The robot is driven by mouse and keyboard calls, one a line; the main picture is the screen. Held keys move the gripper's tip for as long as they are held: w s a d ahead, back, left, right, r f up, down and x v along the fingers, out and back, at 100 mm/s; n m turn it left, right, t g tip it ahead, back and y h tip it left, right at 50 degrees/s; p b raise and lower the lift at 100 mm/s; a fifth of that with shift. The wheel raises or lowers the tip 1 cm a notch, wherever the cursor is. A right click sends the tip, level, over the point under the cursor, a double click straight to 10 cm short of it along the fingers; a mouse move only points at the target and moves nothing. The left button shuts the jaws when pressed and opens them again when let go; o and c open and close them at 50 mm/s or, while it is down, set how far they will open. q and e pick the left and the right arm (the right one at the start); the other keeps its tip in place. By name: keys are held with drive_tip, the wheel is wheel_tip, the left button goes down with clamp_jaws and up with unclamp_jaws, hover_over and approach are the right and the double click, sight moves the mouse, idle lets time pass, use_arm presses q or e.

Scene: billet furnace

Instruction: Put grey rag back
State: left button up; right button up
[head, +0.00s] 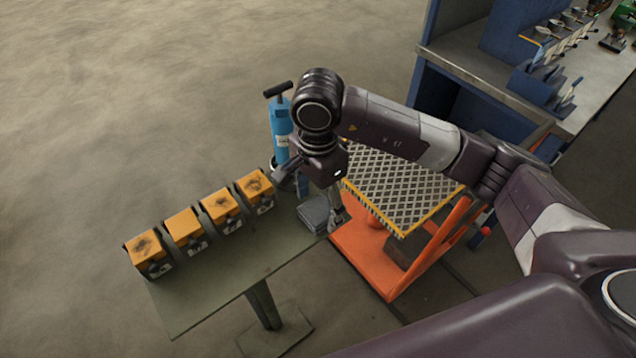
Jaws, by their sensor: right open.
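A grey rag (314,214), folded into a small flat stack, lies at the right end of the narrow green table (222,278). My right gripper (311,198) points down over that end of the table. Its fingers are spread apart, one to the left of the rag and one at its right edge. The gripper is open; I cannot tell whether the right finger touches the rag. The gripper body hides part of the space above the rag. My left gripper is not in view.
Several orange-topped boxes (183,227) stand in a row on the green table. A blue pump-like cylinder (281,125) stands behind it. An orange lift cart (362,262) with a tread-plate top (395,186) is close on the right. A workbench (490,75) stands at upper right. The floor at left is clear.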

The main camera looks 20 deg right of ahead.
sight(318, 209)
wheel_tip(318, 209, up, 11)
drive_tip(key=b, duration=0.2)
drive_tip(key=shift+f, duration=0.1)
idle(1.4)
